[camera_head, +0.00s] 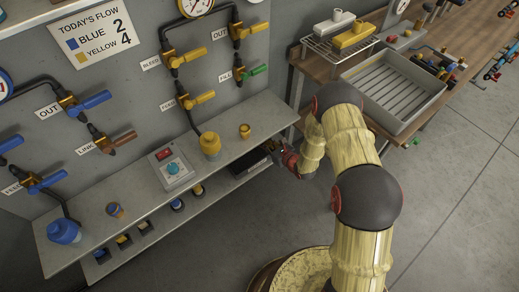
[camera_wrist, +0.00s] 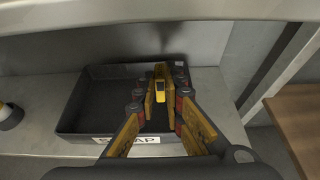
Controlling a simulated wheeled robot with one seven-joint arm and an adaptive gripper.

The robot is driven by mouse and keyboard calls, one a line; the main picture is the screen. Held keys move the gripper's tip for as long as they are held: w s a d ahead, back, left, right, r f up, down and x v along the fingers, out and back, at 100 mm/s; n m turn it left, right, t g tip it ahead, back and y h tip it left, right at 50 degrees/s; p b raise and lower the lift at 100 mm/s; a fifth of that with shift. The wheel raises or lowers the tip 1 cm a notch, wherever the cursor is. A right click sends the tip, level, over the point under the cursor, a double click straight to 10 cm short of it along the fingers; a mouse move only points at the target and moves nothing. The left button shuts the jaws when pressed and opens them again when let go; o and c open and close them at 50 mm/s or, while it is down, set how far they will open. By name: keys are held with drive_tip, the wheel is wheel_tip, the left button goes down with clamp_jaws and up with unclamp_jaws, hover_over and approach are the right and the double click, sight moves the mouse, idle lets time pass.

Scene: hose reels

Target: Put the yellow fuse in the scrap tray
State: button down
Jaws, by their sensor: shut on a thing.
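The yellow fuse (camera_wrist: 159,88) is between the fingertips of my gripper (camera_wrist: 161,96) in the wrist view. My gripper is shut on it. The dark scrap tray (camera_wrist: 85,112) lies below and around the fingers in that view, its label partly hidden by a finger. In the head view my gripper (camera_head: 282,156) reaches in under the shelf edge, beside the dark tray (camera_head: 252,168) on the lower shelf. The fuse cannot be made out in the head view. I cannot tell how far the fuse is above the tray floor.
The upper shelf (camera_head: 130,190) overhangs the tray closely. It carries a control box (camera_head: 170,168) and several caps. Sockets with fuse-like parts sit on the lower shelf (camera_head: 150,235). A wooden bench with a large grey tray (camera_head: 392,92) stands at right.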

drive_tip(key=f, duration=0.1)
drive_tip(key=w+a+f+b, duration=0.1)
drive_tip(key=w+f, duration=0.1)
drive_tip(key=shift+w+a+f, duration=0.25)
drive_tip(key=shift+a, duration=0.05)
wheel_tip(320, 180, down, 3)
drive_tip(key=shift+f+b, duration=0.2)
drive_tip(key=shift+b, duration=1)
drive_tip(key=shift+r, duration=0.15)
drive_tip(key=c, duration=1.9)
unclamp_jaws()
drive_tip(key=shift+r, duration=0.1)
drive_tip(key=p+v, duration=0.4)
drive_tip(key=v, duration=0.7)
drive_tip(key=shift+s+d, duration=0.25)
drive_tip(key=shift+s, duration=0.05)
